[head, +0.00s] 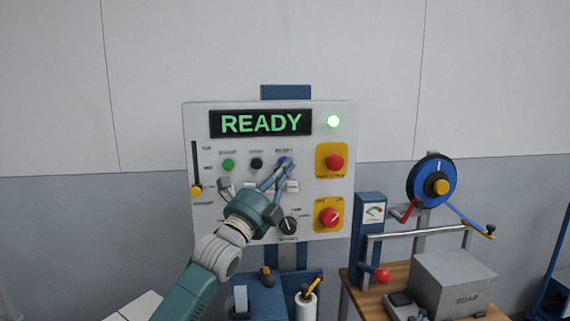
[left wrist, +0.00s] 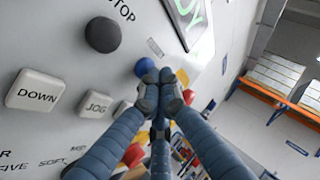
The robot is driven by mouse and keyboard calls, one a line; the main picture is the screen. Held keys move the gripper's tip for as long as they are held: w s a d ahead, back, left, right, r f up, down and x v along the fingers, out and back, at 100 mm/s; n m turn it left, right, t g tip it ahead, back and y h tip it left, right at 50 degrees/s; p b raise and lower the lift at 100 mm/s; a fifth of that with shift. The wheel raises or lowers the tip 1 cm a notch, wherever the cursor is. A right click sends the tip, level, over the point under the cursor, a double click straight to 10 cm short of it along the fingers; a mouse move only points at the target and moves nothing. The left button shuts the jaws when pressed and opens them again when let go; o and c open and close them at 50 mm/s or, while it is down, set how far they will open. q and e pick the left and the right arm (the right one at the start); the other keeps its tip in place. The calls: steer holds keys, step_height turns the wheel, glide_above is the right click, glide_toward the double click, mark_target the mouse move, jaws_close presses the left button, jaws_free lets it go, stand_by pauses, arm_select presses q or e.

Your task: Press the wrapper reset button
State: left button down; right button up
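The black STOP button also shows in the left wrist view (left wrist: 102,34). A blue button (head: 286,159) at the right of this row is mostly covered by my left gripper (head: 283,168). The left gripper's fingertips (left wrist: 159,76) are together, with nothing seen between them, at or very near the blue button; contact cannot be told. My right gripper is out of view.
White DOWN (left wrist: 35,91) and JOG (left wrist: 97,104) buttons lie just below the row. A red stop button (head: 335,162), a red rotary switch (head: 329,217) and a black knob (head: 289,225) are close by. A bench with a SOAP box (head: 454,280) and blue reel (head: 420,180) stands right.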

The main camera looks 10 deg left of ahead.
arm_select(q)
steer(key=shift+s+d, duration=0.15)
steer(key=shift+s, duration=0.55)
steer(key=s, duration=0.1)
steer(key=s+d+p, duration=0.1)
steer(key=s, duration=0.2)
steer(key=shift+s+d, duration=0.3)
steer(key=shift+s, duration=0.05)
